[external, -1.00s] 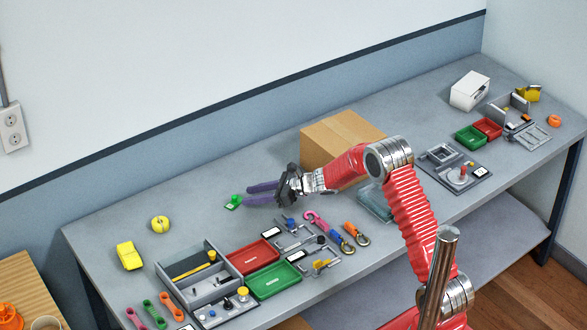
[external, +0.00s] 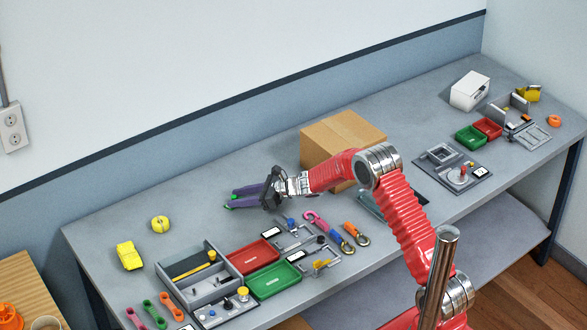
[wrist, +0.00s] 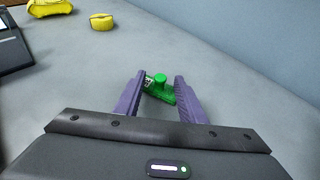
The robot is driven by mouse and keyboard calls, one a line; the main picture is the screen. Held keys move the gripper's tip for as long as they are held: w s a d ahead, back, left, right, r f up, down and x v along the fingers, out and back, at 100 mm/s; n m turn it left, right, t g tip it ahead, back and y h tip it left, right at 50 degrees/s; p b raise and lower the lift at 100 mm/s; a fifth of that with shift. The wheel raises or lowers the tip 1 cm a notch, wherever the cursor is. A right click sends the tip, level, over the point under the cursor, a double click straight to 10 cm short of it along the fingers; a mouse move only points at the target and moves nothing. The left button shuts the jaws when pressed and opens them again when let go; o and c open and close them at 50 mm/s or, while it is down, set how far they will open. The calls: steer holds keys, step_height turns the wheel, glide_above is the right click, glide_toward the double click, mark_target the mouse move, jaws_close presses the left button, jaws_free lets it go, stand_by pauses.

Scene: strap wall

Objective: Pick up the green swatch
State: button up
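The green swatch (wrist: 160,91) is a small flat green piece with a round green knob and a pale label at its left end. It lies on the grey table between the two purple fingers of my gripper (wrist: 157,84) in the wrist view. The fingers are apart, one on each side of it; I cannot tell whether either touches it. In the external view my gripper (external: 228,197) is low over the table, and only bits of green swatch (external: 229,207) show by the fingertips.
A grey organizer (external: 190,277), a red tray (external: 253,256) and a green tray (external: 273,281) stand in front. A cardboard box (external: 330,140) stands to the right. The table toward the wall is clear.

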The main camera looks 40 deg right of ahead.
steer(key=shift+c, duration=0.2)
jaws_close()
stand_by(0.3)
step_height(320, 180, up, 10)
stand_by(0.6)
stand_by(0.4)
